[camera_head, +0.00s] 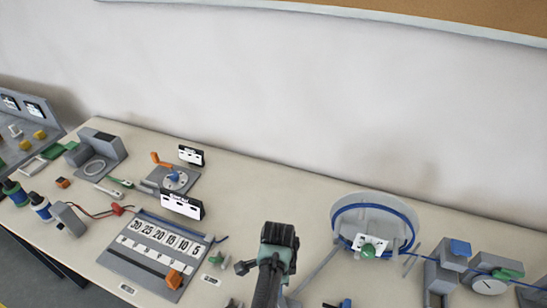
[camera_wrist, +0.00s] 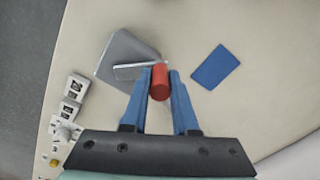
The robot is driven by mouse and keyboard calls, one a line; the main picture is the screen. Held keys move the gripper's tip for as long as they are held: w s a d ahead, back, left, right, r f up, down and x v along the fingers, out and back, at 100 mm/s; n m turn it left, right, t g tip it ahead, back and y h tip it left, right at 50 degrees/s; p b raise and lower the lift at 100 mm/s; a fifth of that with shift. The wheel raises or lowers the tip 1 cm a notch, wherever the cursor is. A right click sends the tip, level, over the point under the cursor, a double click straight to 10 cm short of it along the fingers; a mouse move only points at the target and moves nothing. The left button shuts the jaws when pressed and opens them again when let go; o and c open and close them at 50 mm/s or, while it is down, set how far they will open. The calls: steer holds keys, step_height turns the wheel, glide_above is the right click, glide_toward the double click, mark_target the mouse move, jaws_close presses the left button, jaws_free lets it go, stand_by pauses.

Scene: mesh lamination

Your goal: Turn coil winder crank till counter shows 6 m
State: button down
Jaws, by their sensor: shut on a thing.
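In the wrist view, a red cylindrical handle (camera_wrist: 160,82) sits between the two blue fingertips of my gripper (camera_wrist: 160,75), which is shut on it. A pale crank arm (camera_wrist: 134,70) runs left from the handle over a grey plate (camera_wrist: 120,48). In the head view, the dark and teal end of my arm (camera_head: 278,248) stands at the front of the table, and its fingertips and the handle are hidden. No counter reading for this crank can be made out.
A blue square (camera_wrist: 216,67) lies right of the handle. White blocks with dark marks (camera_wrist: 70,108) line the table's left edge. In the head view, a blue-rimmed drum (camera_head: 402,217) stands to the right and a numbered board (camera_head: 120,262) to the left.

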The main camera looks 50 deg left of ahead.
steer(key=shift+w+m, duration=0.25)
steer(key=shift+m, duration=0.25)
steer(key=c, duration=0.7)
jaws_free()
steer(key=shift+r, duration=0.1)
step_height(320, 180, up, 13)
steer(key=shift+d+f+b, duration=0.1)
steer(key=shift+b, duration=0.7)
stand_by(0.9)
